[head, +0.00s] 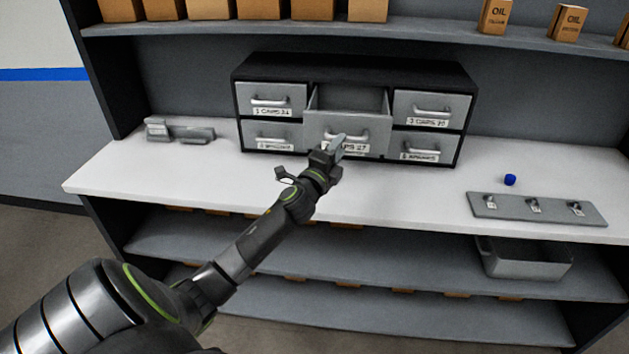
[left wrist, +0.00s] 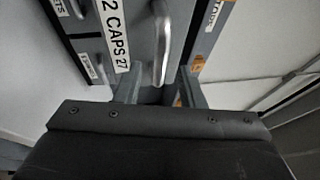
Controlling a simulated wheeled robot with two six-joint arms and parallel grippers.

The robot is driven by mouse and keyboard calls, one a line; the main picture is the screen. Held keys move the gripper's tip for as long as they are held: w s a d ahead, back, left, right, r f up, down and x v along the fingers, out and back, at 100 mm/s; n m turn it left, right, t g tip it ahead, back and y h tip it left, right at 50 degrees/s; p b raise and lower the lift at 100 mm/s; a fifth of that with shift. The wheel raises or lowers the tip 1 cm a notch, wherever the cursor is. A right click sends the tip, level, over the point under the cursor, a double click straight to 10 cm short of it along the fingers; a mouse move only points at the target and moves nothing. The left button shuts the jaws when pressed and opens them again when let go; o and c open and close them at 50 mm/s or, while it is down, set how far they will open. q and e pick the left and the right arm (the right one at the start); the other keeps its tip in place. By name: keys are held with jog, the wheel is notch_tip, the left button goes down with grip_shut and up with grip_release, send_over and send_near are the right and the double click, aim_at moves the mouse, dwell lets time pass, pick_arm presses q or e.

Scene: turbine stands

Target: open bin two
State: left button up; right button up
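Bin two (head: 348,102) is the top middle drawer of the dark cabinet (head: 355,70). It is pulled out and its empty-looking inside shows from above. Its front carries a silver handle (head: 345,135) and a label, partly hidden by my gripper. In the left wrist view the label (left wrist: 112,30) reads "2 CAPS 27" beside the handle (left wrist: 162,45). My left gripper (head: 338,147) is at the drawer front. Its fingers (left wrist: 160,90) are apart, with the handle's near end between or just beyond them and no visible grip on it. My right gripper is in neither view.
Shut drawers flank bin two, including one at left (head: 272,98) and one at right (head: 430,108). On the white worktop (head: 420,195) are a grey fixture (head: 180,132), a blue cap (head: 510,180) and a plate with clips (head: 537,209). A grey tray (head: 525,262) sits below. Boxes line the upper shelf.

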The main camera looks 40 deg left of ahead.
pick_arm(q)
jog(key=b+v, duration=0.3)
jog(key=v, duration=1)
jog(key=shift+s, duration=0.1)
jog(key=a+f+n+g+y, duration=0.1)
jog(key=a+f+n+g, duration=0.2)
jog(key=f, duration=0.7)
jog(key=a+f+n+g, duration=0.2)
jog(key=f, duration=0.8)
jog(key=s+f+n+g, duration=0.2)
jog(key=s+f, duration=0.2)
jog(key=f, duration=0.5)
jog(key=s+f+n+g, duration=0.2)
jog(key=s+f, duration=0.2)
jog(key=f, duration=0.4)
jog(key=s+d+f+n+g+h, duration=0.1)
jog(key=s+d+f+n+g, duration=0.15)
jog(key=s+f, duration=0.65)
jog(key=s+d+f+n+g, duration=0.2)
jog(key=s+f+g, duration=0.1)
jog(key=s+f, duration=0.55)
jog(key=s+d+f+n+g+h, duration=0.1)
jog(key=s+d+f, duration=0.3)
jog(key=s, duration=0.5)
jog(key=s+d+f+n+g+h, duration=0.1)
jog(key=s+d+f+n+g, duration=0.2)
jog(key=s, duration=0.6)
jog(key=shift+d+f, duration=1)
jog(key=shift+d, duration=0.25)
